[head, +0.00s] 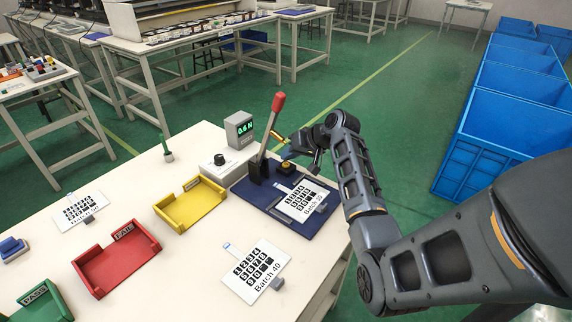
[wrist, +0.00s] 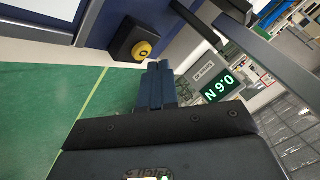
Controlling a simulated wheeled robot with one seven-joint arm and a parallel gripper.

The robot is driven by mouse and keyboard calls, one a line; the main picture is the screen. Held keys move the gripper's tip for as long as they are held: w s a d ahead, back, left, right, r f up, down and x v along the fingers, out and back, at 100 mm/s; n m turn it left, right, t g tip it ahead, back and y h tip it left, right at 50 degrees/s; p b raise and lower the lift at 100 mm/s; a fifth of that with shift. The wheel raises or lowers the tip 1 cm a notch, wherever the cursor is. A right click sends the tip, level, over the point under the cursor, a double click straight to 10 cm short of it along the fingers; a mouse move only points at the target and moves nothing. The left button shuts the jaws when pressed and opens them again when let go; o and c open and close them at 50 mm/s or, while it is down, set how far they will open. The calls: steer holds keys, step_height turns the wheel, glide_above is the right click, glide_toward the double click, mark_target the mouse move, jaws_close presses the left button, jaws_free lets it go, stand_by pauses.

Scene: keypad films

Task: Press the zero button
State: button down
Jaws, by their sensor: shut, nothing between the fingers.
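A yellow round button (head: 287,165) on a small black box stands at the back of the blue fixture plate (head: 245,189). It also shows in the wrist view (wrist: 142,49), just beyond my fingertips; no label on it is readable. My gripper (head: 288,154) is shut and empty, above and close to the button in the head view. In the wrist view my fingers (wrist: 160,72) are together, and contact with the button is not visible. The grey force display (head: 240,129) reads about 0.6 N and also shows upside down in the wrist view (wrist: 219,88).
A red-handled lever (head: 268,132) rises beside the button, left of my gripper. A Batch 20 keypad film (head: 301,200) lies on the plate. A Batch 40 film (head: 256,270), a yellow tray (head: 163,216) and a red tray (head: 91,270) lie nearer.

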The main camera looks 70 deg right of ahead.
mark_target(289, 165)
steer(key=shift+f, duration=0.35)
steer(key=shift+f, duration=0.4)
stand_by(0.5)
steer(key=shift+r, duration=0.1)
steer(key=shift+r+p, duration=0.6)
steer(key=shift+r, duration=0.15)
step_height(289, 165, up, 5)
steer(key=p, duration=0.4)
steer(key=shift+p, duration=0.35)
stand_by(0.5)
